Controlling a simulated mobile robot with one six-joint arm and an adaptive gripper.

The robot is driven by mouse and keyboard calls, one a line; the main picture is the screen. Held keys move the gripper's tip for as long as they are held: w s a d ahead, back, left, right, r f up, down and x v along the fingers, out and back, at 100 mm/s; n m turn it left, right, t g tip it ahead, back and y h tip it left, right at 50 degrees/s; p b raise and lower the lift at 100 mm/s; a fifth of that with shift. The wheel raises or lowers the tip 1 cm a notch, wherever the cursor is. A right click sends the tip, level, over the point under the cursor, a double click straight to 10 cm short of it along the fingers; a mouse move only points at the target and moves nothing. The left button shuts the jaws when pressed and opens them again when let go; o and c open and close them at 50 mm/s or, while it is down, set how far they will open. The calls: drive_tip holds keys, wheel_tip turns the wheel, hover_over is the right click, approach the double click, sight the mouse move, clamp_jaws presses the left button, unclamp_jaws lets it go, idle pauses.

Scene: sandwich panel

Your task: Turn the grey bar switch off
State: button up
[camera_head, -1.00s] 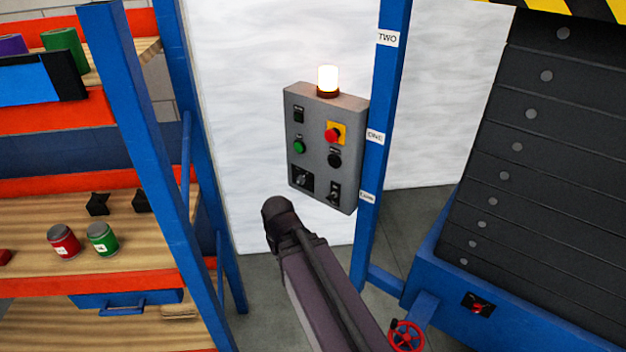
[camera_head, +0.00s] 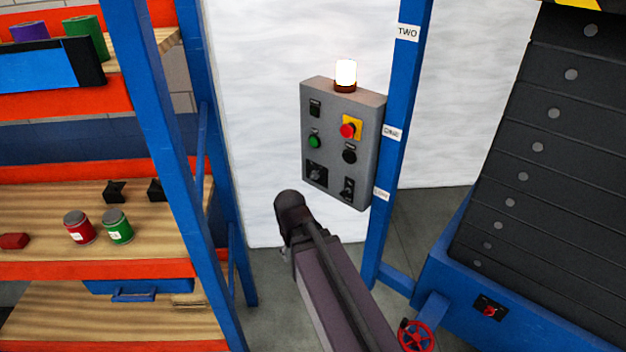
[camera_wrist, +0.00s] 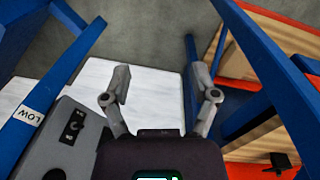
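The grey control panel (camera_head: 330,155) hangs ahead with a lit lamp (camera_head: 345,74) on top. A switch with a grey bar on a black plate (camera_head: 316,174) sits at its lower left; its exact angle is too small to read. A small black switch (camera_head: 348,188) is at the lower right. My gripper (camera_wrist: 160,78) is open and empty, beside the panel.
The panel also carries a red button (camera_head: 348,130) on yellow, a green button (camera_head: 314,142) and a black button (camera_head: 349,156). A blue post (camera_head: 400,120) stands at its right. A blue-framed shelf (camera_head: 165,130) is at left, black stacked plates (camera_head: 530,150) at right.

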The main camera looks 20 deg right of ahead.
drive_tip(key=w+d+f+m+t+h+b, duration=0.1)
drive_tip(key=w+d+f+m+h+b, duration=0.1)
drive_tip(key=w+d+f+h+b, duration=0.45)
drive_tip(key=m+t+h+b, duration=0.4)
drive_tip(key=t+h+b, duration=0.4)
drive_tip(key=b, duration=1.2)
approach(311, 178)
drive_tip(key=a, duration=0.2)
drive_tip(key=shift+s+a+h, duration=0.1)
drive_tip(key=shift+s+h, duration=0.15)
drive_tip(key=shift+s, duration=0.1)
drive_tip(key=shift+g, duration=0.4)
drive_tip(key=x, duration=1.3)
drive_tip(key=shift+w+d, duration=0.25)
drive_tip(key=shift+d, duration=0.1)
drive_tip(key=c, duration=1.1)
